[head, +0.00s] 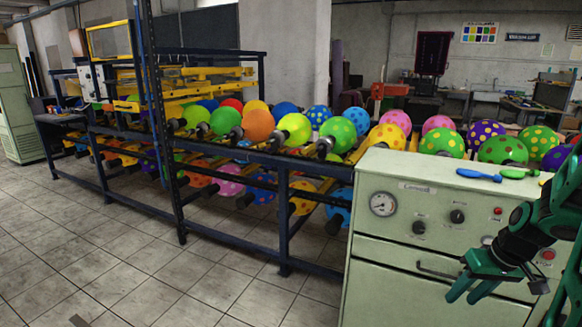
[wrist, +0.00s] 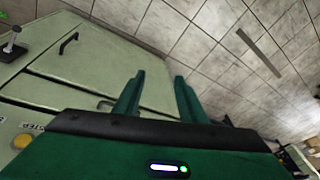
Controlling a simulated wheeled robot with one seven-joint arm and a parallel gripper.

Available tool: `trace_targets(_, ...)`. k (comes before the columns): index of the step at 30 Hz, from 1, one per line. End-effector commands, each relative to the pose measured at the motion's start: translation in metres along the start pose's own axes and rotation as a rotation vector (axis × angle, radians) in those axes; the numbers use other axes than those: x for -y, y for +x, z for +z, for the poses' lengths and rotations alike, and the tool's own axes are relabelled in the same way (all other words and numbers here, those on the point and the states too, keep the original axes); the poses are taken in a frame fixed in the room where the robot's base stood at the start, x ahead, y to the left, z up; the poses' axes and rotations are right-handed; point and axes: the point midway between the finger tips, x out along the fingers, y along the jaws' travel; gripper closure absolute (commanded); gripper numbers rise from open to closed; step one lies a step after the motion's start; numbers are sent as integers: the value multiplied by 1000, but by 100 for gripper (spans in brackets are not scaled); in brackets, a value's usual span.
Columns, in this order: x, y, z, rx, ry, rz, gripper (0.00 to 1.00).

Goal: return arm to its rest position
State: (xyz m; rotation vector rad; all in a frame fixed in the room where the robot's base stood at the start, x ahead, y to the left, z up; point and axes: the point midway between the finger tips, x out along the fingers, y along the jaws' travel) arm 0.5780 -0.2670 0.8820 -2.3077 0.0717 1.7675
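My green gripper (head: 468,290) is at the lower right of the head view, in front of the pale green cabinet (head: 385,262). Its fingers point down and to the left. In the wrist view my gripper (wrist: 158,92) has its two fingers spread apart. Nothing is between them. The cabinet front (wrist: 75,78) fills the left of the wrist view, and the tiled floor (wrist: 215,40) shows beyond the fingertips.
A blue deflated balloon (head: 478,175) and a green one (head: 518,174) lie on the cabinet top. A dark rack (head: 285,220) with several inflated balloons stands left of the cabinet. The cabinet front has a gauge (head: 383,203), knobs and a handle.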

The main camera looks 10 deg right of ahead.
Motion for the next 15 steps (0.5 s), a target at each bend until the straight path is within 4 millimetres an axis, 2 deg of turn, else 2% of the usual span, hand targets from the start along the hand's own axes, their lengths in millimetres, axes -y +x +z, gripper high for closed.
trace_targets(1,11,-12,7,19,6,17,62)
trace_targets(6,36,-48,44,99,84,77,62)
trace_targets(15,68,-102,115,191,257,163,62)
